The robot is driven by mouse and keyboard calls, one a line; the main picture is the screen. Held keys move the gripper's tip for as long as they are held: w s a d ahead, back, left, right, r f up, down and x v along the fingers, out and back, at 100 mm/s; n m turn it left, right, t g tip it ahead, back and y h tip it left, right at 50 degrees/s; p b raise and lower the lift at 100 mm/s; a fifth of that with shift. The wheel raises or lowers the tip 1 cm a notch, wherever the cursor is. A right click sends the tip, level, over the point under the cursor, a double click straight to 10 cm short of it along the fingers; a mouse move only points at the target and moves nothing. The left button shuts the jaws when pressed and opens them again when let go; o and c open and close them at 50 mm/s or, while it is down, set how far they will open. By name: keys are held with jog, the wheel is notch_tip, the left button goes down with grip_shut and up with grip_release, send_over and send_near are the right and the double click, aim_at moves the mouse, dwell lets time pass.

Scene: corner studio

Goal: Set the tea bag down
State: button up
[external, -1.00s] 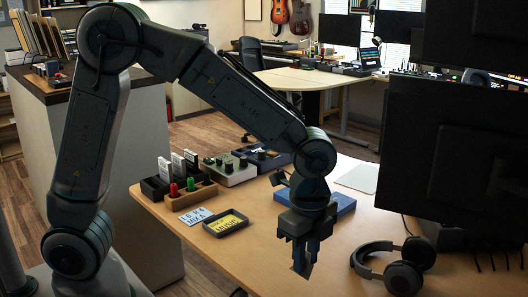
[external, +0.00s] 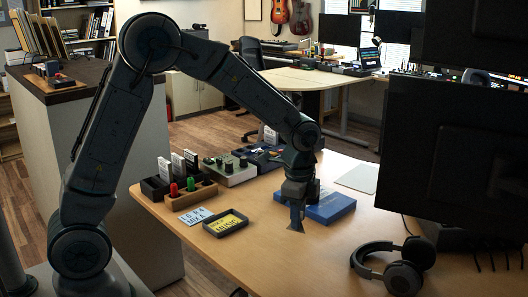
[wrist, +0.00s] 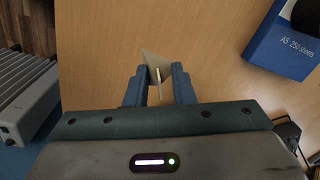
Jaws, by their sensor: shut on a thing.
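My gripper (external: 297,205) is over the wooden desk, fingers pointing down. It is shut on the tea bag, a small pale flat piece that shows dark below the fingers in the external view (external: 295,227). In the wrist view the tea bag (wrist: 154,62) is pinched between the two blue fingertips (wrist: 160,76) and sticks out beyond them. Bare desk (wrist: 200,30) lies around it there. The external view does not clearly show how far its lower edge is from the desk.
A blue paper box (external: 332,207) lies just right of my gripper. A dark tray with a yellow label (external: 226,224) and a white card (external: 196,217) lie to the left. Headphones (external: 395,268) lie at right front. Monitors (external: 450,170) stand at right. Desk in front is clear.

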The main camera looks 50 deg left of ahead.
jog(key=w+a+f, duration=0.4)
jog(key=a, duration=0.1)
jog(key=shift+w, duration=0.15)
jog(key=shift+f, duration=2)
grip_shut()
jog(key=o, duration=1)
grip_release()
notch_tip(320, 180, up, 11)
jog(key=s+a+r+n, duration=0.55)
jog(key=s+r, duration=0.25)
jog(key=s, duration=0.3)
jog(key=s+a+n, duration=0.1)
jog(key=s+n, duration=0.1)
jog(key=s, duration=0.3)
jog(key=s+a+n+t, duration=0.1)
jog(key=s+n, duration=0.2)
jog(key=s, duration=0.2)
jog(key=s+a+n, duration=0.1)
jog(key=s+n, duration=0.2)
jog(key=s, duration=0.2)
jog(key=shift+a+f+t+p, duration=0.15)
jog(key=shift+a+t+p, duration=0.05)
jog(key=shift+t+p, duration=0.2)
